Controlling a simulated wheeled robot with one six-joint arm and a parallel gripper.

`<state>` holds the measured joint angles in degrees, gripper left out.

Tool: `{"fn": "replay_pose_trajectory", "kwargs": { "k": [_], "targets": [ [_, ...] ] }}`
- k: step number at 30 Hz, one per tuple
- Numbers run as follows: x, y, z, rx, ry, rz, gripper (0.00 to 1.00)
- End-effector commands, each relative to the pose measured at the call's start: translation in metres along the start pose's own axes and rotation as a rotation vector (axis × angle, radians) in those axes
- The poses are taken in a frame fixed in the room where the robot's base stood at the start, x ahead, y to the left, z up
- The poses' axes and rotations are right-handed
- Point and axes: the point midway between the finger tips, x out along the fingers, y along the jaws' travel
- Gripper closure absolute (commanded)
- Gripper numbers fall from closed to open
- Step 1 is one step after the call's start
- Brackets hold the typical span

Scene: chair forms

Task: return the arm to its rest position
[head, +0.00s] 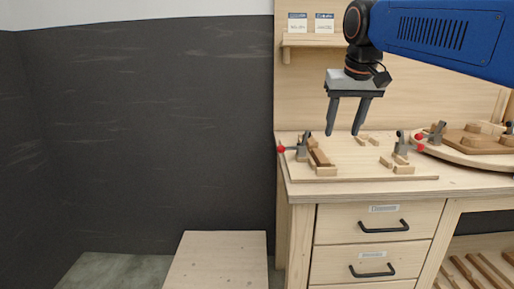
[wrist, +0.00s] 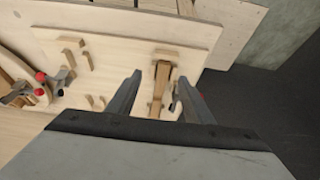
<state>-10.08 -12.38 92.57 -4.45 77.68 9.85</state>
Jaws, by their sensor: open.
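My gripper (head: 345,116) hangs from the blue arm (head: 440,30), pointing down above the left part of the workbench (head: 460,183). Its two dark fingers are apart with nothing between them in the head view. In the wrist view the open fingers (wrist: 158,92) show over a light wooden board (wrist: 100,45). A brown wooden piece (head: 319,157) lies on the board beside a clamp with a red tip (head: 301,148). In the wrist view, wooden blocks (wrist: 159,88) on the board appear between the fingers, below them.
More red-tipped clamps (head: 436,132) and a rounded board with brown wooden pieces (head: 470,142) are at the right. A small shelf (head: 310,41) is on the back panel. Drawers (head: 380,222) are under the bench. A pale wooden platform (head: 217,260) stands to the left; a dark wall (head: 150,130) is behind.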

Motion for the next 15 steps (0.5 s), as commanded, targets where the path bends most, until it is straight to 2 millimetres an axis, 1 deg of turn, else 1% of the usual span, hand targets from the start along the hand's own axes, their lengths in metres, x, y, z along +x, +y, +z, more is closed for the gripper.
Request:
{"fn": "replay_pose_trajectory", "kwargs": {
  "k": [1,5,8,11,12,14,15],
  "targets": [
    [0.002,0.003,0.009,0.0,0.001,0.0,0.53],
    [0.01,0.009,0.035,0.0,0.003,0.0,0.53],
    [0.02,0.016,0.062,-0.001,0.004,0.0,0.53],
    [0.035,0.024,0.099,-0.003,0.007,0.0,0.53],
    [0.042,0.027,0.115,-0.003,0.006,0.0,0.53],
    [0.053,0.031,0.139,-0.003,0.007,0.0,0.53],
    [0.06,0.034,0.155,-0.003,0.009,0.0,0.53]
  ]
}}
